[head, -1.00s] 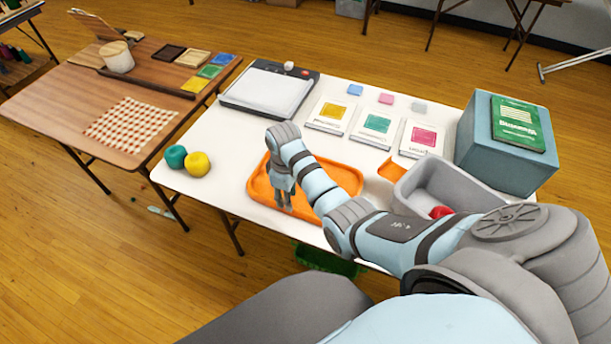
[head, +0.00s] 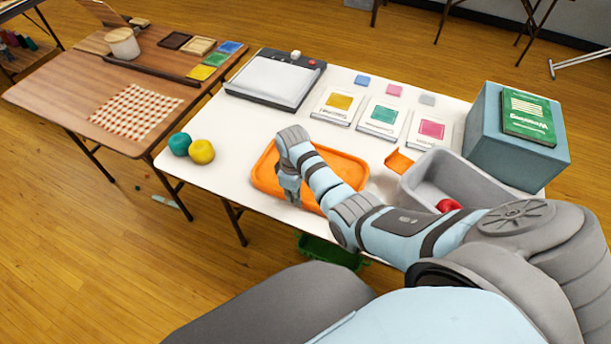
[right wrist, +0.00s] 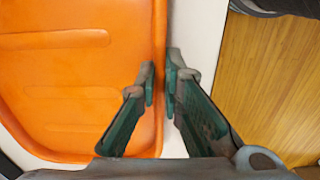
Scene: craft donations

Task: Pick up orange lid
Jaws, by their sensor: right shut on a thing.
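The orange lid (head: 346,168) is a shallow, tray-like piece lying on the white table, partly hidden behind my right arm in the head view. In the right wrist view the lid (right wrist: 60,75) fills the left side, with its straight rim running down the middle. My right gripper (head: 291,200) points down at the lid's near edge. In the right wrist view the gripper (right wrist: 162,80) has its fingers either side of that rim, shut on it. The lid looks to be still at table level. My left gripper is not in view.
A grey bin (head: 424,180) with a red item inside stands right of the lid, beside a blue box (head: 490,155). Teal (head: 180,144) and yellow (head: 201,152) balls sit left. A green crate (head: 325,254) is below the table's front edge.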

